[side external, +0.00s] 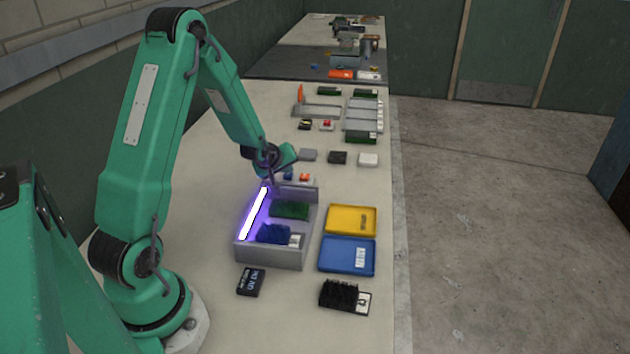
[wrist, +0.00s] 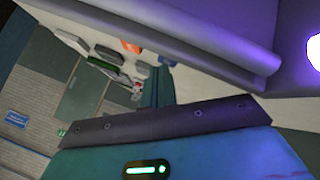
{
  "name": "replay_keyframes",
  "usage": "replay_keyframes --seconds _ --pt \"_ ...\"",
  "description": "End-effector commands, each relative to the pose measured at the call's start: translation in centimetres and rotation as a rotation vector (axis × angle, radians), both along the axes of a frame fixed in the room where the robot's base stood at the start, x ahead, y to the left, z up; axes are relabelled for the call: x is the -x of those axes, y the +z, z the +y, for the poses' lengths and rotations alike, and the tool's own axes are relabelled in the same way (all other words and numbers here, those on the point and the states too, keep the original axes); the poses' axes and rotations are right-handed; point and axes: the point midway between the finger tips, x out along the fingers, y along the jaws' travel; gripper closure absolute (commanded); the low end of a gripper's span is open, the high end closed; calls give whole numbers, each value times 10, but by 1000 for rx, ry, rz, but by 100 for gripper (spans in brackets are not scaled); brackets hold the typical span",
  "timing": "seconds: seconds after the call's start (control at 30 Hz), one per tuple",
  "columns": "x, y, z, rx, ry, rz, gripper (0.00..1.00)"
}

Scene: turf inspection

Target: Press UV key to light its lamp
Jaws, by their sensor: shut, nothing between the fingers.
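The UV lamp (side external: 255,214) is a bright violet-white tube, lit, along the left side of a grey open box (side external: 272,257). Its glow also shows at the right edge of the wrist view (wrist: 314,52). My gripper (side external: 270,186) is shut and empty, pointing down at the far end of the box by the lamp's far end. A small blue key (side external: 288,175) and a red key on a white base (side external: 305,178) stand just beyond the box. I cannot tell which key is the UV one or whether my fingertips touch anything.
A green turf piece (side external: 290,209) and a blue one (side external: 272,234) lie in the box. A yellow tray (side external: 350,220) and a blue tray (side external: 347,255) are at its right. A dark labelled block (side external: 251,282) and a black bristly piece (side external: 340,295) lie in front.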

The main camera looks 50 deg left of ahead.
Motion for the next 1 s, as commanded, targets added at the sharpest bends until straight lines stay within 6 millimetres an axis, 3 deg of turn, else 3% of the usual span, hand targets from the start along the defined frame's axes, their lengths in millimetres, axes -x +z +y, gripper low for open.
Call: replay_keyframes --seconds 0.53,1.0 --pt "7 -1 -4 12 1 19 100" --pt "4 33 -2 4 0 7 100"
